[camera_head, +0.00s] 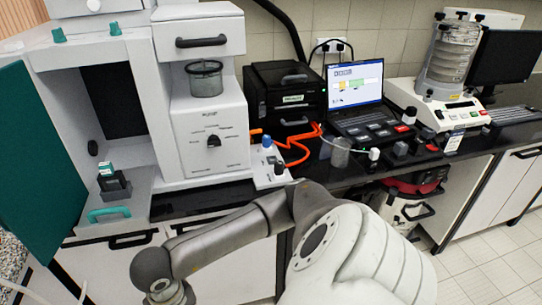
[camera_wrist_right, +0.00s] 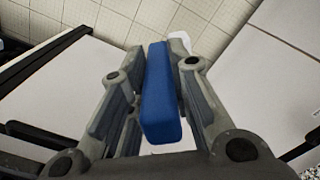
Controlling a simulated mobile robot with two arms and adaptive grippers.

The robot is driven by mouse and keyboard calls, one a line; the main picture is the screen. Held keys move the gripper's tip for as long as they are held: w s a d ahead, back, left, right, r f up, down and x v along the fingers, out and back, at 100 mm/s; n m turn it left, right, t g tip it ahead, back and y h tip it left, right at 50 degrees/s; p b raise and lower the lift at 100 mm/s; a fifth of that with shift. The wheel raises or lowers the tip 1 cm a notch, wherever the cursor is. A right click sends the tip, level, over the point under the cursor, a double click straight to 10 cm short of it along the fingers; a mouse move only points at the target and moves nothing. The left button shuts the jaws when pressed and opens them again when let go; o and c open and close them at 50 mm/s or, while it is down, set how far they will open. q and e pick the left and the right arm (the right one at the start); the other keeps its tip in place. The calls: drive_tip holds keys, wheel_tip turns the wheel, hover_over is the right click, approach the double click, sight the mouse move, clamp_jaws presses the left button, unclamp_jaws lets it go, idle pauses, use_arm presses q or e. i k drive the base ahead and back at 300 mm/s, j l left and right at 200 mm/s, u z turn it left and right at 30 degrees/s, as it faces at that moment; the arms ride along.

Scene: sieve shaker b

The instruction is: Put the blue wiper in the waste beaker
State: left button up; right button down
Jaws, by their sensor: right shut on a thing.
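The blue wiper (camera_wrist_right: 159,95) is a long blue block in the right wrist view, held between the fingers of my right gripper (camera_wrist_right: 158,90). The gripper is shut on it, and the wiper points away from the palm. In the head view my arm reaches to the lower left and its gripper is out of frame. A clear glass beaker (camera_head: 340,153) stands on the dark counter right of the orange cable; I cannot tell whether it is the waste beaker. My left gripper is not in view.
A white machine with a glass-like vessel (camera_head: 205,79) stands left of the beaker. An open laptop (camera_head: 356,92), a black box (camera_head: 285,95) and a sieve shaker (camera_head: 450,65) crowd the counter. A teal door (camera_head: 38,160) hangs open at left.

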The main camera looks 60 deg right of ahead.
sight(340, 163)
drive_tip(key=k+l, duration=0.15)
drive_tip(key=l, duration=0.2)
drive_tip(key=k+l, duration=0.1)
drive_tip(key=l, duration=0.3)
drive_tip(key=k+l, duration=0.15)
drive_tip(key=l, duration=0.2)
drive_tip(key=k+l, duration=0.15)
drive_tip(key=l, duration=0.2)
